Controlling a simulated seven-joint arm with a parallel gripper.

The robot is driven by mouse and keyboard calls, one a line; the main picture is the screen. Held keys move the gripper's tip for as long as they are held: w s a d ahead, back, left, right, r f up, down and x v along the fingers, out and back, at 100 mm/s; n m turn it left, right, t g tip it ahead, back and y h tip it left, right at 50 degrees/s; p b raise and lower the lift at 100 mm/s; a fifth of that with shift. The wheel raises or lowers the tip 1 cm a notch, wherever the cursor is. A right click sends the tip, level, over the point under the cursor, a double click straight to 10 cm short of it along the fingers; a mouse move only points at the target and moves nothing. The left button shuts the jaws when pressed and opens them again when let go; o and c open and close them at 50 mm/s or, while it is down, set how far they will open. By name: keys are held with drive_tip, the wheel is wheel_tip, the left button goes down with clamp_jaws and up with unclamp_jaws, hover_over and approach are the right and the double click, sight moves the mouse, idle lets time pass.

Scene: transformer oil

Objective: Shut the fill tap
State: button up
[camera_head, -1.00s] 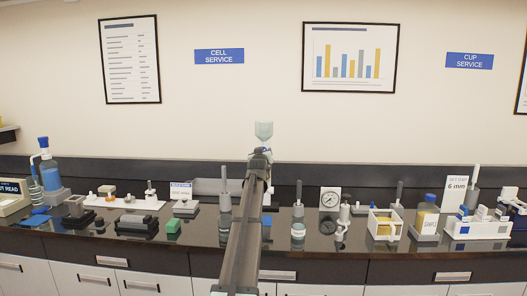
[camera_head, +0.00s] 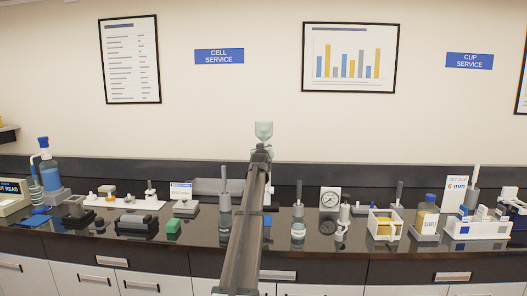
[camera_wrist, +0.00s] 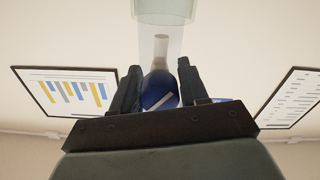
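The fill tap is a round blue knob (camera_wrist: 160,90) with a white diagonal mark. In the wrist view it lies between the two fingers of my gripper (camera_wrist: 158,85). The fingers stand apart, one on each side of the knob, and a narrow gap seems to show on the right. Firm contact cannot be made out. A pale stem and a clear greenish vessel (camera_wrist: 165,8) line up with the knob. In the head view the vessel (camera_head: 264,130) stands just above my gripper (camera_head: 261,150), which hides the tap there.
My arm crosses the middle of the bench. The wall around the vessel is clear apart from signs and framed charts.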

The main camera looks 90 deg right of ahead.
drive_tip(key=c, duration=0.7)
drive_tip(key=shift+o, duration=0.2)
drive_tip(key=shift+m, duration=0.3)
drive_tip(key=shift+s+m, duration=0.1)
drive_tip(key=shift+m, duration=2.5)
drive_tip(key=o, duration=1)
drive_tip(key=a, duration=1.3)
drive_tip(key=shift+a, duration=0.4)
